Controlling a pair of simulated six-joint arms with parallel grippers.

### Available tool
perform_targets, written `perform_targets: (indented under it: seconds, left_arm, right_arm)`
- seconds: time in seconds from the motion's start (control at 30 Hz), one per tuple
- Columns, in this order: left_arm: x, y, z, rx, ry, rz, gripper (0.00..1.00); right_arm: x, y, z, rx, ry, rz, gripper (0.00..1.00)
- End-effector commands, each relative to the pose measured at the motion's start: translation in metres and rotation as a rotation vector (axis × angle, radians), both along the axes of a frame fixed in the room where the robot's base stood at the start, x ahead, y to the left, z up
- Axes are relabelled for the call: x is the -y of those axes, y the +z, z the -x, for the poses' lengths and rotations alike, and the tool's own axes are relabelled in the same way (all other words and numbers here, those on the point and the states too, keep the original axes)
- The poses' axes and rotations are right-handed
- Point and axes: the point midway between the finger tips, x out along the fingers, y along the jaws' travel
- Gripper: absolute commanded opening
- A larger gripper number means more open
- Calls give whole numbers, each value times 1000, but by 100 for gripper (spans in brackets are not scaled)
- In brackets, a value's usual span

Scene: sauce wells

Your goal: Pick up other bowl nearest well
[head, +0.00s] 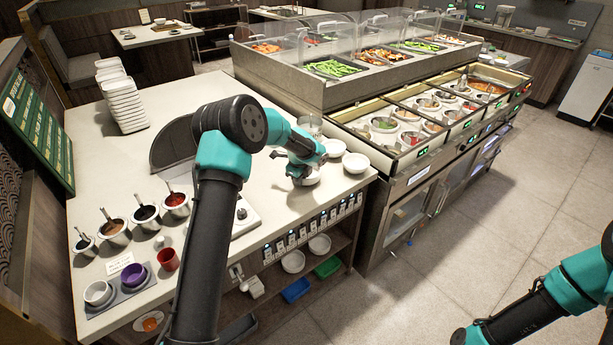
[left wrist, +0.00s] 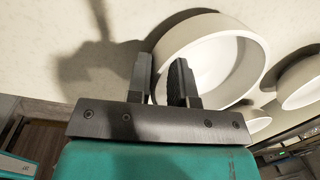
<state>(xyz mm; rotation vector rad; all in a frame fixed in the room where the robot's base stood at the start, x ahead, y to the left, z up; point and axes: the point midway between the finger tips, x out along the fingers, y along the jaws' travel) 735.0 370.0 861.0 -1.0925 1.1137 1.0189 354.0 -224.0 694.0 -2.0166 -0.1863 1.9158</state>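A white bowl (left wrist: 235,60) fills the upper middle of the left wrist view; in the head view it shows in part (head: 309,181) under my left gripper. My left gripper (head: 301,173) is low over the counter at this bowl. In the left wrist view its two fingers (left wrist: 161,80) are apart, one outside the bowl's near wall and one over its inside, with the rim between them. I cannot tell if they touch it. Two more white bowls, a rear one (head: 334,147) and a right one (head: 355,162), stand close by on the counter. My right arm shows at lower right, its gripper out of frame.
Several metal sauce wells (head: 147,216) with ladles stand at the counter's left. A tray with a white cup (head: 98,292) and a purple cup (head: 133,275) is in front of them, beside a red cup (head: 168,259). White stacked dishes (head: 123,104) stand behind. A food bar (head: 345,92) borders the right.

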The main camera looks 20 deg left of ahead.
Motion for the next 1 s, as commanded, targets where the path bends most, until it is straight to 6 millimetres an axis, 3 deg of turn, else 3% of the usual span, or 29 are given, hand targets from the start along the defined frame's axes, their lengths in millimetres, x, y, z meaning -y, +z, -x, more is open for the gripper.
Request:
perform_targets:
  seconds: [0.2,0.63,1.0]
  left_arm:
    - [0,0,0,0,0,0,0]
    - [0,5,0,2,0,-1,0]
    - [2,37,4,-1,-1,0,0]
  right_arm:
    - [0,0,0,0,0,0,43]
    - [0,0,0,0,0,0,43]
    - [0,0,0,0,0,0,43]
